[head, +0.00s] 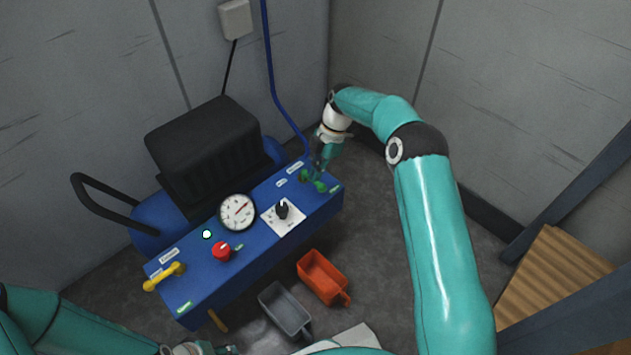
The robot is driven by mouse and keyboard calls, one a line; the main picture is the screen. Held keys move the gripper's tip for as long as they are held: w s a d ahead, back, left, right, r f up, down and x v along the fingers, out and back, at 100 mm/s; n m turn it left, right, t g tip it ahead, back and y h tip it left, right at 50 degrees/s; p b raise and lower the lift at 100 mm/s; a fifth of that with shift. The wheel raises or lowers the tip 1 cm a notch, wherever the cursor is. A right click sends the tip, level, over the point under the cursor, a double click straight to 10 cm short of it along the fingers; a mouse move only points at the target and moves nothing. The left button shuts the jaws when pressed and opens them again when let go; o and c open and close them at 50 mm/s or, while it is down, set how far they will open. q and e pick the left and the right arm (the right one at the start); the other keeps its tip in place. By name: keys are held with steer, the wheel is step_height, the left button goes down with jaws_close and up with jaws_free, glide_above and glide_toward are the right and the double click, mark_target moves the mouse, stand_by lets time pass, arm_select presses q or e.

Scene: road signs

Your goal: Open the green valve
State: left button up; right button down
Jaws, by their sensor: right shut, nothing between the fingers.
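The green valve (313,182) sits at the right end of the top of a blue panel (215,276). Its handle is small and partly covered by my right gripper. My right gripper (319,168) is shut and empty, pointing down right at the valve. I cannot tell whether its fingertips touch the handle. My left gripper (222,349) shows only in part at the bottom edge, low and away from the panel top. Whether it is open or shut does not show.
The panel also carries a yellow handle (164,277), a red knob (221,250), a gauge (237,212) and a black dial (283,208). An orange bin (323,278) and a grey bin (285,310) lie in front on the floor. A blue pipe (270,65) rises behind.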

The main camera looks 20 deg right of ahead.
steer(key=shift+v, duration=1.1)
steer(key=shift+w+a, duration=0.1)
